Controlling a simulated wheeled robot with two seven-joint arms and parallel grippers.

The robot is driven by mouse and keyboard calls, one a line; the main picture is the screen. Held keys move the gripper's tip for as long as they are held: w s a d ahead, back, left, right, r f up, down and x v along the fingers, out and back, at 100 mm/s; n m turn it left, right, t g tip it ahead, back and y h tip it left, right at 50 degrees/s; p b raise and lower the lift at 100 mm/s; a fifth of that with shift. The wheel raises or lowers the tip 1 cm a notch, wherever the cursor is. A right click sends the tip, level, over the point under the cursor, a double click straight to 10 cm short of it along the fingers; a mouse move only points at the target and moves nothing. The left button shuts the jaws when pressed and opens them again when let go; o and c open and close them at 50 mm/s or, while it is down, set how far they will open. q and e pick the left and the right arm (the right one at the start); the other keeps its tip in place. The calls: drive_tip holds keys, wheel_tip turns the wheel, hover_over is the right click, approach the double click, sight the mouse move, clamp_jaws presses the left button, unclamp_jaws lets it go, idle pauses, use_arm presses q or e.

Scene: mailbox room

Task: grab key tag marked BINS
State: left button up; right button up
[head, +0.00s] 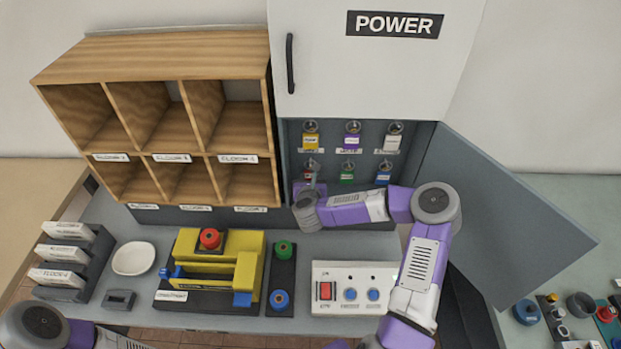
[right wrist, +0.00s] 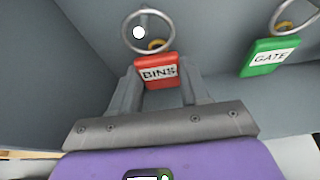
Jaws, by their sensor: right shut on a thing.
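The red key tag marked BINS (right wrist: 157,72) hangs by its metal ring in the right wrist view, with the ring around a hook on the cabinet's back wall. My right gripper (right wrist: 159,84) has a finger on each side of the tag and is shut on it. In the head view my right gripper (head: 313,180) reaches into the open key cabinet at the lower left of the tags, hiding most of the red tag. My left arm shows at the bottom left; its gripper is out of view.
The green GATE tag (right wrist: 268,57) hangs to the right of the red one. Several other tags, such as the yellow tag (head: 311,142) and purple tag (head: 352,141), hang above. The open cabinet door (head: 500,215) stands to the right. Wooden pigeonholes (head: 165,70) stand left.

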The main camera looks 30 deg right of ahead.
drive_tip(key=shift+r, duration=0.35)
drive_tip(key=s+a+p, duration=0.9)
drive_tip(key=s+p, duration=0.4)
drive_tip(key=s, duration=0.2)
drive_tip(key=shift+s+a+r, duration=0.2)
drive_tip(key=shift+r, duration=0.1)
